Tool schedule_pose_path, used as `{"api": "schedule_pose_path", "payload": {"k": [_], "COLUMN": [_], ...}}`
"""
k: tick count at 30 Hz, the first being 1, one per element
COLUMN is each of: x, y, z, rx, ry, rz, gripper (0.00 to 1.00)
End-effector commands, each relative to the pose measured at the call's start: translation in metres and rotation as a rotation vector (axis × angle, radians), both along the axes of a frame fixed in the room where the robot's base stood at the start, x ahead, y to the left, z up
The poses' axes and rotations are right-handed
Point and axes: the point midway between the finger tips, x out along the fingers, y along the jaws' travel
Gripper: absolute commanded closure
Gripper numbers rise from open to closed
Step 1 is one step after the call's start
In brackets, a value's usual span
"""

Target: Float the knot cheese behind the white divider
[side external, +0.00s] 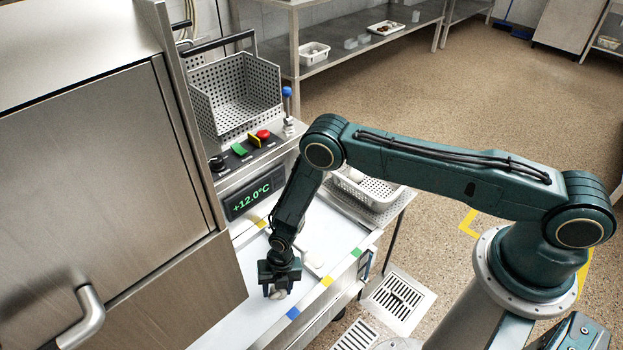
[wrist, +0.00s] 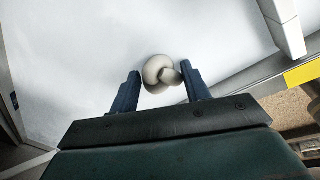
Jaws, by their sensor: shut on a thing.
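The knot cheese (wrist: 155,70) is a small, cream-white, rounded piece with a knotted lobe. In the wrist view it sits between the two fingers of my gripper (wrist: 161,73), which is shut on it. In the side view my gripper (side external: 277,291) points down low over the pale trough, with the cheese (side external: 279,294) showing between its fingers. I cannot tell whether the cheese touches the pale surface. The white divider (wrist: 287,27) is a bar at the upper right of the wrist view, apart from the cheese.
The pale trough (side external: 238,325) has coloured marks along its front edge. A steel cabinet (side external: 95,150) stands close on the left. A perforated basket (side external: 235,95) stands behind, above a panel with a +12.0°C display (side external: 252,199). Another white perforated basket (side external: 368,189) is beyond the arm.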

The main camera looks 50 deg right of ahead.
Motion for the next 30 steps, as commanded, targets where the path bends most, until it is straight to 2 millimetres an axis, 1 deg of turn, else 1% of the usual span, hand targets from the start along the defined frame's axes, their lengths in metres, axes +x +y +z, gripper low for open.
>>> {"api": "schedule_pose_path", "payload": {"k": [30], "x": [0.0], "y": [0.0], "z": [-0.0083], "rx": [0.0], "ry": [0.0], "rz": [0.0], "gripper": [0.75]}}
